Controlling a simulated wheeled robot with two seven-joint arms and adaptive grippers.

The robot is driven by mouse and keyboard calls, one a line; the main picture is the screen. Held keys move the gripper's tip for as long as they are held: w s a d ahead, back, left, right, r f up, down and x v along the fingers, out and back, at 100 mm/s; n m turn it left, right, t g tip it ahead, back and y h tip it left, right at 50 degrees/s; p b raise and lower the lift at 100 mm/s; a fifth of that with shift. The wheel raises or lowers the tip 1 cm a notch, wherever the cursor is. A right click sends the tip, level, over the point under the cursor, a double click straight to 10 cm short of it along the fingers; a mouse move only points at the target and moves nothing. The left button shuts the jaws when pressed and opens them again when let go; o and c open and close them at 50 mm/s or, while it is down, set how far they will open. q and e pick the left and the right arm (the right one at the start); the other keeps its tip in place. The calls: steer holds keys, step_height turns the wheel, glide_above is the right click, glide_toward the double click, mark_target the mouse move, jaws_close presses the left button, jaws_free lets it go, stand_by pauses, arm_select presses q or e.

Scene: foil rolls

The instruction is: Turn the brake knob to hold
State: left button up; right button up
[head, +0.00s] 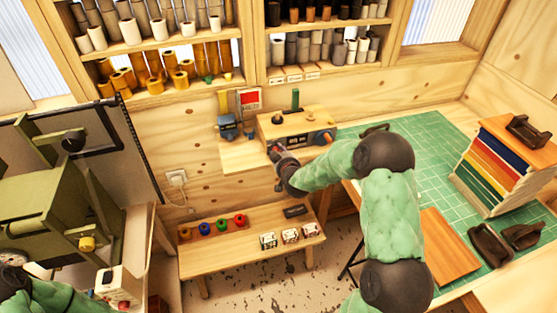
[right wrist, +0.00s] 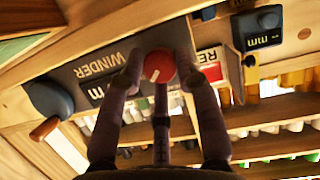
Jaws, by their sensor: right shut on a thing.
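The brake knob (right wrist: 159,66) is red and round, with a pale pointer mark, on the dark front panel of the winder (right wrist: 85,75). In the head view the winder (head: 297,122) stands on a small wooden shelf against the back wall. My right gripper (right wrist: 158,70) has a finger on each side of the knob and is shut on it. In the head view my right gripper (head: 275,153) is at the lower left of the winder's front, and the knob is mostly hidden there. No hold label is readable. My left gripper is not in view.
A blue crank (right wrist: 48,100) sits on the winder's other end. A blue counter (head: 228,126) stands beside it. Below is a wooden bench (head: 250,262) with coloured spools and small boxes. A green cutting mat (head: 425,150) lies to the right. An olive machine (head: 45,190) fills the left.

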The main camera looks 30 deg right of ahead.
steer(key=shift+s+a+f+m+y+b, duration=0.1)
steer(key=shift+f+m+y+b, duration=0.3)
steer(key=shift+b, duration=0.5)
steer(key=shift+s+f+m+y+b, duration=0.1)
steer(key=shift+m+y+b, duration=0.2)
steer(key=shift+m+b, duration=0.45)
steer(key=o, duration=0.8)
steer(key=shift+o, duration=0.2)
steer(key=shift+r, duration=0.1)
steer(key=shift+r, duration=0.15)
steer(key=v, duration=1.2)
steer(key=shift+f, duration=0.25)
